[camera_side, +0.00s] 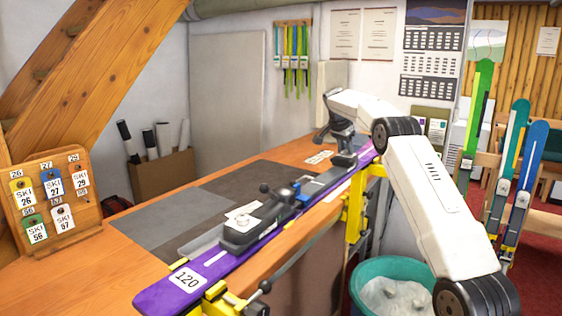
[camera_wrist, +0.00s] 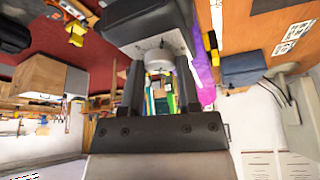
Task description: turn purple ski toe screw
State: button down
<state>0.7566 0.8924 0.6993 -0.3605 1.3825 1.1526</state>
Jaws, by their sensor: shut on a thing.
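The purple ski (camera_side: 165,294) lies base down along the bench edge, tagged 120, held in yellow clamps. Its grey toe piece (camera_side: 342,160) is at the far end of the bindings, under my gripper (camera_side: 341,140). In the wrist view, my gripper (camera_wrist: 160,74) has its two dark fingers closed on a pale round screw head (camera_wrist: 158,58) at the end of the dark toe piece (camera_wrist: 150,22). A strip of the purple ski (camera_wrist: 204,62) shows beside it. The screw's slot and its turn angle cannot be made out.
A black heel piece (camera_side: 256,226) and a blue part (camera_side: 301,188) sit on the ski nearer the camera. A yellow clamp (camera_side: 354,208) stands below the far part. A teal bin (camera_side: 392,268) is on the floor. The grey mat (camera_side: 190,205) is mostly clear.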

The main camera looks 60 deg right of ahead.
dwell(0.3)
jog(key=shift+c, duration=1.6)
grip_release()
jog(key=s+v, duration=0.1)
jog(key=v, duration=0.6)
jog(key=shift+w+r, duration=0.4)
jog(key=shift+w, duration=0.15)
jog(key=shift+a, duration=0.15)
